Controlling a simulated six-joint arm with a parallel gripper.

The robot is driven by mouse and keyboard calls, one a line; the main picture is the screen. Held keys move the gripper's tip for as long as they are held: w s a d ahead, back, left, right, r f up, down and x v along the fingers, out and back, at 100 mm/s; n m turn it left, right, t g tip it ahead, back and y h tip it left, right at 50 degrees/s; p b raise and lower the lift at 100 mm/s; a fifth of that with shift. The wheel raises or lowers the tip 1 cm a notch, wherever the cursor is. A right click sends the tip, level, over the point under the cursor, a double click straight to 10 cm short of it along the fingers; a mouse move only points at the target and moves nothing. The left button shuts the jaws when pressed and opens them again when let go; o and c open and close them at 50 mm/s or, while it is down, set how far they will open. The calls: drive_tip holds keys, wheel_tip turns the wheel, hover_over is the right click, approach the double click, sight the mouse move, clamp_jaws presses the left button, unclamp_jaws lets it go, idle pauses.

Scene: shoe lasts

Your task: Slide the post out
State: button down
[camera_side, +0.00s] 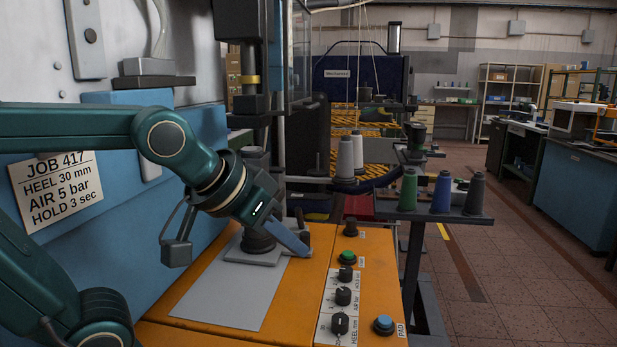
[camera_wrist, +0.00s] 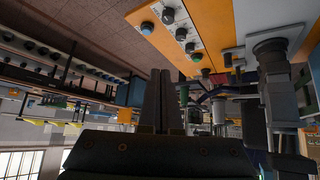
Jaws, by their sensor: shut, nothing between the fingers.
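A short dark round post (camera_side: 258,241) stands upright on a grey base plate (camera_side: 252,258), on the orange bench. My gripper (camera_side: 300,248) is just to its right in the side view, fingers slanting down to the right.
The orange bench (camera_side: 195,293) carries a grey sheet (camera_side: 222,297) in front of the post. Black knobs (camera_side: 343,296), a green button (camera_side: 347,257) and a blue button (camera_side: 384,325) are on the right. Thread cones (camera_side: 441,192) stand beyond. A blue machine body (camera_side: 110,235) rises left.

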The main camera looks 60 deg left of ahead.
drive_tip(key=w+a+n+y, duration=0.4)
drive_tip(key=w+a, duration=1.1)
drive_tip(key=w, duration=0.1)
drive_tip(key=shift+w+a+f+n+g+y, duration=0.1)
drive_tip(key=shift+w+a+f+n+g, duration=0.45)
drive_tip(key=shift+a+f, duration=2.65)
drive_tip(key=shift+w+a+f+n+g+y, duration=0.1)
drive_tip(key=shift+w+a+f+n+g, duration=0.55)
drive_tip(key=shift+a+f, duration=2.6)
drive_tip(key=shift+w+a+f+n+g+y, duration=0.15)
drive_tip(key=shift+w+a+f+n, duration=0.45)
drive_tip(key=shift+a+f, duration=2.6)
drive_tip(key=shift+w+d+f, duration=0.2)
drive_tip(key=shift+d+f, duration=0.65)
drive_tip(key=shift+s+d, duration=0.1)
